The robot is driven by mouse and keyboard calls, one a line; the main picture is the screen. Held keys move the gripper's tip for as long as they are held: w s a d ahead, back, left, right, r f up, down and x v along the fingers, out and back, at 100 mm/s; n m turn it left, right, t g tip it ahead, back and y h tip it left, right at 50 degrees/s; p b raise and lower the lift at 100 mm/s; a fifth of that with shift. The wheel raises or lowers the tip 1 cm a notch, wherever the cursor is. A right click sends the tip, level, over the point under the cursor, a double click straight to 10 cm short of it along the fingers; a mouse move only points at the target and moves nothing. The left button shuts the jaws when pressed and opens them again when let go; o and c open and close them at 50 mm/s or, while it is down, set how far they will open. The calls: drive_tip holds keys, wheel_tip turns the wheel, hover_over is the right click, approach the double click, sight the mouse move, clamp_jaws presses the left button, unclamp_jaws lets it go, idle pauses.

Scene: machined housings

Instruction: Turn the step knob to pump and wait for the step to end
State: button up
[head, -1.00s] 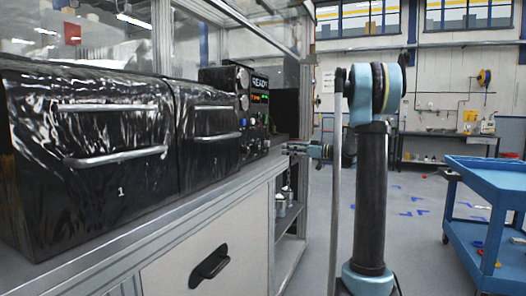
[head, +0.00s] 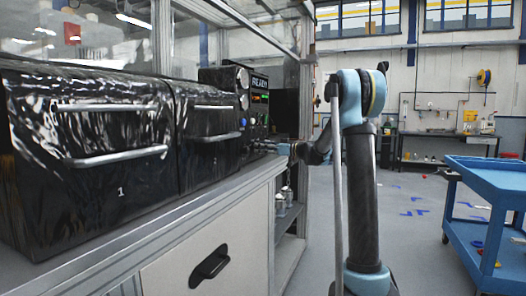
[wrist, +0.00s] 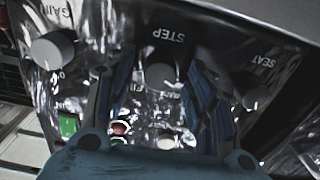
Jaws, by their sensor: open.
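The control panel (head: 243,112) stands at the far end of the counter in the head view. Its display (head: 260,82) reads READY. My gripper (wrist: 157,86) is open, with one blue-grey finger on either side of the step knob. I cannot tell whether either finger touches it. The position marks around the knob are mostly unreadable. In the head view my gripper (head: 268,148) is low in front of the panel, and the step knob cannot be made out there.
The GAIN knob (wrist: 53,49) and SEAT knob (wrist: 256,97) flank the step knob. A green button (wrist: 68,124) and a red button (wrist: 120,128) are close to my gripper. Black housings (head: 85,150) line the counter. A blue cart (head: 490,170) stands right, with open floor between.

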drive_tip(key=c, duration=1.1)
drive_tip(key=shift+o, duration=0.2)
drive_tip(key=shift+m, duration=0.4)
drive_tip(key=m, duration=0.3)
drive_tip(key=shift+m, duration=2.4)
